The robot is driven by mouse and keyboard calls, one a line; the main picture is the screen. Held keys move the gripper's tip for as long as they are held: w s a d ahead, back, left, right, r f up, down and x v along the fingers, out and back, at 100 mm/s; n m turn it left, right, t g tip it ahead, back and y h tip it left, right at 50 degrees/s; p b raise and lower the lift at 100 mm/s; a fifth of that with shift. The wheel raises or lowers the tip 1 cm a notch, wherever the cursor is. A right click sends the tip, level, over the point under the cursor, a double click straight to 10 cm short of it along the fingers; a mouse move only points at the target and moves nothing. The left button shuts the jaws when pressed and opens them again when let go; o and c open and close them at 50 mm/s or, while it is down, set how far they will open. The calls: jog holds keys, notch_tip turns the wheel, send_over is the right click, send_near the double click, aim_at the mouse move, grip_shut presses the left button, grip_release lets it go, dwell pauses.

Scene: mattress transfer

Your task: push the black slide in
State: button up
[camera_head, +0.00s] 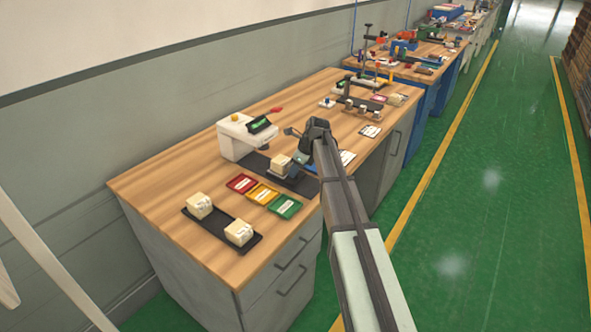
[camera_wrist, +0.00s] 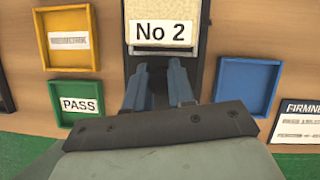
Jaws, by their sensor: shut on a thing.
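The black slide (camera_head: 299,184) lies on the bench in front of the white machine (camera_head: 237,136), running from under the machine towards the bench's front edge. A cream block (camera_head: 280,168) sits on the slide; in the wrist view the block (camera_wrist: 165,32) is labelled "No 2". The dark slide (camera_wrist: 199,70) also shows around the block there. My gripper (camera_wrist: 160,82) is at the near side of the block, its two blue fingers shut on the near end of the slide. The gripped part is mostly hidden. In the head view my gripper (camera_head: 297,172) is partly hidden by my arm.
Red (camera_head: 241,184), yellow (camera_head: 262,194) and green (camera_head: 285,207) trays lie left of the slide. A black tray (camera_head: 221,229) with two cream blocks stands further left. A blue tray (camera_wrist: 248,86) and a firmness card (camera_wrist: 297,125) lie right of the slide.

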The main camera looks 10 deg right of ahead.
aim_at(277, 157)
grip_shut()
jog(key=w+a, duration=0.6)
jog(key=shift+w+a, duration=0.25)
jog(key=shift+w, duration=0.1)
jog(key=shift+o, duration=1.8)
grip_release()
jog(key=shift+a, duration=0.1)
jog(key=shift+o, duration=1.4)
jog(key=v, duration=1.4)
jog(key=shift+f, duration=0.1)
